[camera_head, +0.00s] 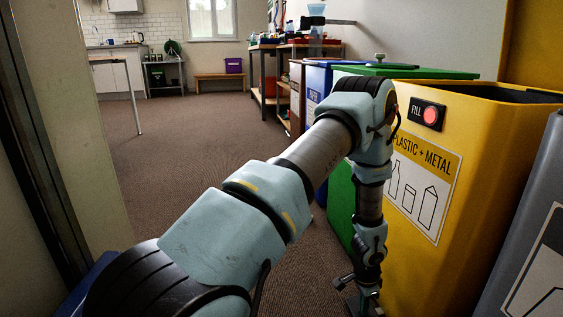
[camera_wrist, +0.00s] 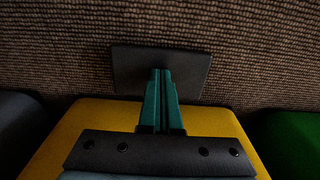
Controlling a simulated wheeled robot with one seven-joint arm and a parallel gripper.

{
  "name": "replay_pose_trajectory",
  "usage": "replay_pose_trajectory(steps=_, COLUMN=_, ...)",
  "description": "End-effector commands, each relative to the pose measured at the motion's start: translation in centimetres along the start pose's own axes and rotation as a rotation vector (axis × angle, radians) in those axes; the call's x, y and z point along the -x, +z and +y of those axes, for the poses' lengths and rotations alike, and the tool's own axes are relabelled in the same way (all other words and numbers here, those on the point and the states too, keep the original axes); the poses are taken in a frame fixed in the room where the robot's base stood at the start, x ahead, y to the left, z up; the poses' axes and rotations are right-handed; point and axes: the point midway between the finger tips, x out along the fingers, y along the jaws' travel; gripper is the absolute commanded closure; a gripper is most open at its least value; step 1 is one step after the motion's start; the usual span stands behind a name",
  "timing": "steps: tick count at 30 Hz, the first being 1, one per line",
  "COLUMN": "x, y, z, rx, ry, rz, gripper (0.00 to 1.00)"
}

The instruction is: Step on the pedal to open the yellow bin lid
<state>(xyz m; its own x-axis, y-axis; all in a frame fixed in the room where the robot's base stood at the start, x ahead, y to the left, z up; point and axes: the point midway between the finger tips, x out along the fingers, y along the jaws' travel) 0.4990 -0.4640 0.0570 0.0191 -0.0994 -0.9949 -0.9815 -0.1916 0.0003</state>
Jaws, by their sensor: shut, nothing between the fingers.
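The yellow bin (camera_head: 420,260) with a "Plastic + Metal" label stands at the right in the head view. Its top shows a dark opening, and a yellow panel (camera_head: 538,45) stands upright behind it, looking like the raised lid. In the wrist view the dark grey pedal plate (camera_wrist: 190,75) juts from the foot of the yellow bin (camera_wrist: 70,127) over the carpet. My gripper (camera_wrist: 161,72) is shut and empty, its green fingertips over the middle of the pedal. I cannot tell how firmly they touch. In the head view my gripper (camera_head: 368,292) is low in front of the bin.
A green bin (camera_head: 342,200) stands close left of the yellow one, with a blue bin (camera_head: 318,85) beyond. A grey bin (camera_head: 530,240) is close on the right. Carpet at left is clear.

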Motion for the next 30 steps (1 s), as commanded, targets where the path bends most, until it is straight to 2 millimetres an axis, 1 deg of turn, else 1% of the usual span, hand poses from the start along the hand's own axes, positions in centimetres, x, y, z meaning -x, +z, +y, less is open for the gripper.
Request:
replay_pose_trajectory(steps=13, x=0.2, y=0.0, z=0.0, rx=0.000, ry=0.000, rz=-0.001, gripper=1.00)
replay_pose_trajectory(steps=16, x=0.5, y=0.0, z=0.0, rx=0.000, ry=0.000, rz=-0.001, gripper=1.00)
replay_pose_trajectory(steps=20, x=1.8, y=-0.1, z=0.0, rx=0.000, ry=0.000, rz=-0.001, gripper=1.00)
replay_pose_trajectory(steps=30, x=5.7, y=-0.5, z=0.0, rx=0.000, ry=0.000, rz=-0.002, gripper=1.00)
